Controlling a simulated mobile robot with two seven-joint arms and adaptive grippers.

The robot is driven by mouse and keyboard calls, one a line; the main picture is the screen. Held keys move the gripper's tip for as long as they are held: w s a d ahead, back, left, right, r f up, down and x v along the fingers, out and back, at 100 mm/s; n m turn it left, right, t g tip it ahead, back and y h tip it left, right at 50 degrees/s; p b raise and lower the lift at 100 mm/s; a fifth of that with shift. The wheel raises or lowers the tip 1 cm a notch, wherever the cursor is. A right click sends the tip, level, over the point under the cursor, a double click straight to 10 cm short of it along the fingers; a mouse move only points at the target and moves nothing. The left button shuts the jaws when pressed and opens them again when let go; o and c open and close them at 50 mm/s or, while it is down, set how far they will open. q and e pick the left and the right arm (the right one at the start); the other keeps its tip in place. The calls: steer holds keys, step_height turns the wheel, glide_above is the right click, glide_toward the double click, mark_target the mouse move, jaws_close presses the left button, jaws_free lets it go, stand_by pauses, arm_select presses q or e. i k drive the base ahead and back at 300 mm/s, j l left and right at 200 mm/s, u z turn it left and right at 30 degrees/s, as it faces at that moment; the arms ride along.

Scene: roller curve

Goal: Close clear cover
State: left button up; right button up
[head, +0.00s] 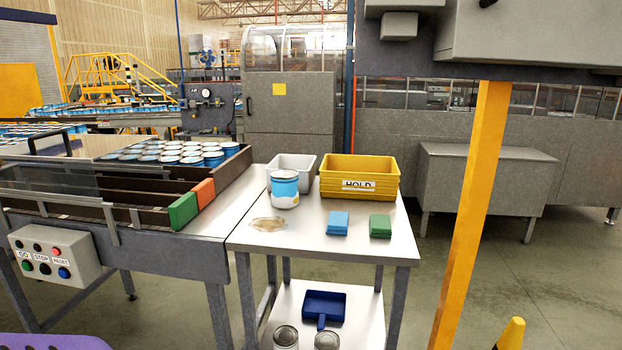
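A see-through panel (65,182), which looks like the clear cover, is at the left along the near side of the can conveyor. A dark bar-shaped handle (48,135) stands above it; I cannot tell if it is fixed to the panel. The panel's left end is cut off by the picture edge, and its hinge is not clear. Blue-and-white cans (170,155) stand uncovered on the conveyor to the right of it. Neither of my grippers is in view.
A button box (55,254) hangs on the conveyor's front. A steel table (330,240) holds a can (285,190), a spill (267,224), a yellow HOLD bin (358,172), a grey bin (290,163) and cloths. A yellow post (470,220) stands right.

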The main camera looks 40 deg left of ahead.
mark_target(75, 149)
steer(key=u, duration=2.5)
